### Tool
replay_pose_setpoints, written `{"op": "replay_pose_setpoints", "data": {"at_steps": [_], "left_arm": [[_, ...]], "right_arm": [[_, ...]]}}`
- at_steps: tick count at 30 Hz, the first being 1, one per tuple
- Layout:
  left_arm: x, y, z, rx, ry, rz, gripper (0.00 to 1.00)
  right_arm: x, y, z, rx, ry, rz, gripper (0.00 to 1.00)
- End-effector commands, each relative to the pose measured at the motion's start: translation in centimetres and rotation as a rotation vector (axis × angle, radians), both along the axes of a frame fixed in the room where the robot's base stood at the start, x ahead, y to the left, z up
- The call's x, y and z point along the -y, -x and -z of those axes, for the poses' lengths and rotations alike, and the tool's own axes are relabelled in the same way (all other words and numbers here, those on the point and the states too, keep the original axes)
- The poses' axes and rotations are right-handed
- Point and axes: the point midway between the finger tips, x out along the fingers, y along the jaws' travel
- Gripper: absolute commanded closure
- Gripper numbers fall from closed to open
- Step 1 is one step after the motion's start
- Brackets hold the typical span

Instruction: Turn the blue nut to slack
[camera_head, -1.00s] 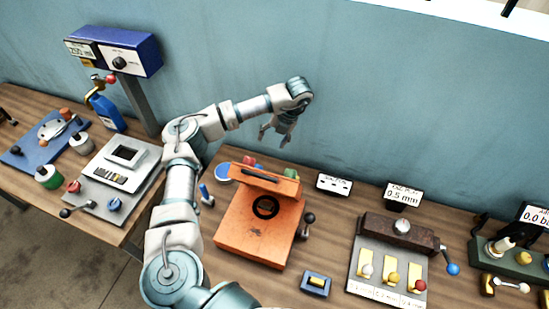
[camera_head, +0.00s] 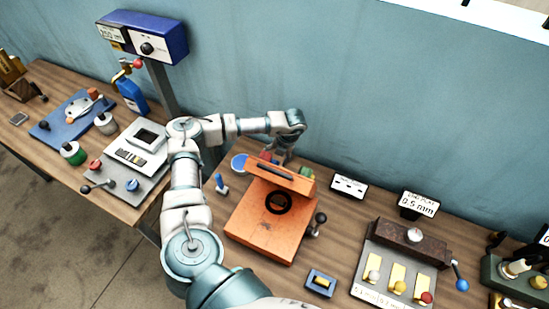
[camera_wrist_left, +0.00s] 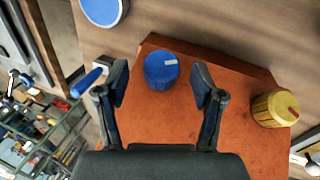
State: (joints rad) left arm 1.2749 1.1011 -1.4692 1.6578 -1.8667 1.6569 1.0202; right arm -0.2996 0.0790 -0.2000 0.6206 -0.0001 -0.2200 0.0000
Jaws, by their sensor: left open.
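The blue nut (camera_wrist_left: 161,71), a round blue knob with a pale mark, sits on an orange surface in the left wrist view. My left gripper (camera_wrist_left: 161,84) is open, with one finger on each side of the nut in the picture. Gaps show between the nut and both fingers; I cannot tell how far down the fingers reach. In the head view my left gripper (camera_head: 282,154) is just behind the raised bar of the orange device (camera_head: 265,228), which hides the nut. My right gripper is not in view.
A yellow knob with a red mark (camera_wrist_left: 275,109) is right of the nut. A blue handle (camera_wrist_left: 88,82) and blue disc (camera_wrist_left: 103,8) lie to the left. In the head view a black-knobbed lever (camera_head: 318,222) stands at the device's right side. The blue wall (camera_head: 400,120) is close behind.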

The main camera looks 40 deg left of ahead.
Motion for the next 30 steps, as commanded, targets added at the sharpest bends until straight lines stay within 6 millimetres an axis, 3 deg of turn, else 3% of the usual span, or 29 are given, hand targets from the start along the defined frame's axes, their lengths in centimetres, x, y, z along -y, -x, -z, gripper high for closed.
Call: {"op": "replay_pose_setpoints", "data": {"at_steps": [6,14,21,30], "left_arm": [[-0.4,0.1,1.6,0.000,-0.001,0.000,0.32],[-0.7,0.2,1.9,0.001,0.002,0.001,0.32],[-0.7,0.2,1.9,0.000,0.001,0.001,0.90],[-0.5,0.1,1.9,-0.009,-0.023,-0.010,0.92]], "right_arm": [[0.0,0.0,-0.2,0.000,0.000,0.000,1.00],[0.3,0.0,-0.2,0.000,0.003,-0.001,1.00],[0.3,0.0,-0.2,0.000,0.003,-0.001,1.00],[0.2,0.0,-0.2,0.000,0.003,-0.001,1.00]]}}
